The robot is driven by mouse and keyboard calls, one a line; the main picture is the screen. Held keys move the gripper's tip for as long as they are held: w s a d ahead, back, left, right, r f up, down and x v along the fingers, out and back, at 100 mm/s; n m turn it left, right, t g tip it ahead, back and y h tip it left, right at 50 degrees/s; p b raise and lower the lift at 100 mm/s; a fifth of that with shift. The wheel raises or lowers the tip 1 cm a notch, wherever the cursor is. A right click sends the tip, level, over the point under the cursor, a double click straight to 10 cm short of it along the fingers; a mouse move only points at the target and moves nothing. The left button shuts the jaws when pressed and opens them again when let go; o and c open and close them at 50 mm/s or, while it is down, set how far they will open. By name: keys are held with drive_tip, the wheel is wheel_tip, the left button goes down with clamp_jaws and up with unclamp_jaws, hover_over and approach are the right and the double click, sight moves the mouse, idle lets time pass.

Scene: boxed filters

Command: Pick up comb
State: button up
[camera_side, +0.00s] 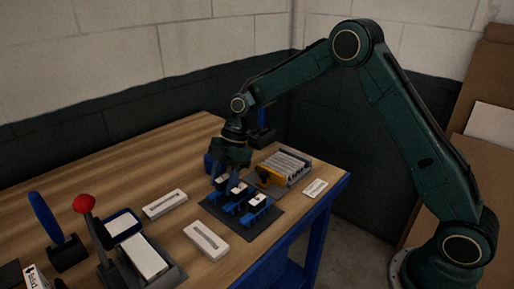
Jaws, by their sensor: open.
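My gripper (227,171) is open and points down at the far end of the wooden table. Its fingers are low, at the back edge of a dark mat (263,230), close to the rearmost of several blue pieces with white tops (254,210) set in a row there. Touching or apart, I cannot tell. I cannot make out for certain which thing is the comb. A grey ribbed block with an orange-yellow end (289,166) lies in a tray right of the gripper. The gripper and wrist hide part of what is behind them.
Two white slotted boxes (165,204) (206,241) lie left of the mat. A red-knobbed lever device (84,204) and an upright blue-handled tool (46,218) stand front left. A white card (315,188) lies near the right table edge. The table's left middle is bare.

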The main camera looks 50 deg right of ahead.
sight(223, 177)
clamp_jaws()
drive_tip(key=shift+r, duration=0.1)
drive_tip(key=shift+r, duration=4.95)
drive_tip(key=c, duration=1)
unclamp_jaws()
